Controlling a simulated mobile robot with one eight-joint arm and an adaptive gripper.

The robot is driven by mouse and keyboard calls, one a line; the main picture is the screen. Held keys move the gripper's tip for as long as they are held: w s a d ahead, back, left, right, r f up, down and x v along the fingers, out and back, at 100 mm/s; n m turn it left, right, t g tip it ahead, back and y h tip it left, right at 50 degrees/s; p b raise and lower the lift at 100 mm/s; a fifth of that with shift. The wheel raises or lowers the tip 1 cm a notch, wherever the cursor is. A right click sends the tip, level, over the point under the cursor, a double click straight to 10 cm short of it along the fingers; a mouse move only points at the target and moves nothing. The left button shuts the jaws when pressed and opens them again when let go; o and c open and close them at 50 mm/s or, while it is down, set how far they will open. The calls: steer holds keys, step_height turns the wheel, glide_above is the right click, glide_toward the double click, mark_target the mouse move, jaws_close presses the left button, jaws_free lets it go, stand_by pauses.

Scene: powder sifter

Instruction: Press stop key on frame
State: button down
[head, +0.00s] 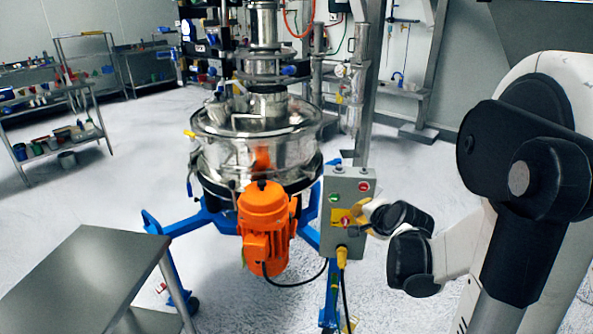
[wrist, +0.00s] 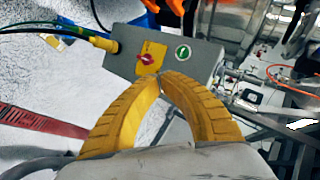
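The control box (head: 348,238) is grey and stands on the sifter's blue frame. In the head view it carries a red button (head: 364,186) at upper right, a green button (head: 334,198) at left and a yellow plate with a red rotary knob (head: 345,221) lower down. The wrist view shows the knob (wrist: 147,59) and green button (wrist: 183,53); the red button does not show there, probably behind a finger. My gripper (head: 358,214) is at the box's right side, its yellow fingertips (wrist: 160,76) together with nothing visible between them. Contact with the box cannot be told.
An orange motor (head: 266,222) and steel sifter (head: 258,130) stand left of the box. A yellow plug and black cable (head: 342,262) hang below it. A steel table (head: 85,275) is at front left; shelves (head: 50,135) stand behind. The floor between is clear.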

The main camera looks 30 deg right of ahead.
steer(key=shift+d+f+m, duration=0.2)
steer(key=shift+d+m, duration=0.1)
steer(key=shift+d, duration=0.3)
steer(key=shift+d+f+m, duration=0.2)
steer(key=shift+d+m, duration=0.1)
steer(key=shift+d, duration=0.3)
glide_toward(359, 194)
steer(key=shift+a+f+x, duration=0.1)
steer(key=shift+a+x, duration=0.05)
steer(key=shift+x, duration=0.65)
steer(key=shift+a+f+x, duration=0.1)
steer(key=shift+f+x, duration=0.05)
steer(key=shift+x, duration=0.7)
steer(key=shift+a+f+x, duration=0.1)
steer(key=shift+a+x, duration=0.05)
steer(key=shift+x, duration=0.65)
steer(key=shift+s, duration=0.1)
steer(key=shift+w+d, duration=0.25)
steer(key=shift+w, duration=0.05)
steer(key=shift+w+d, duration=0.25)
steer(key=shift+w, duration=0.1)
steer(key=shift+s+a, duration=0.45)
steer(key=shift+s, duration=0.25)
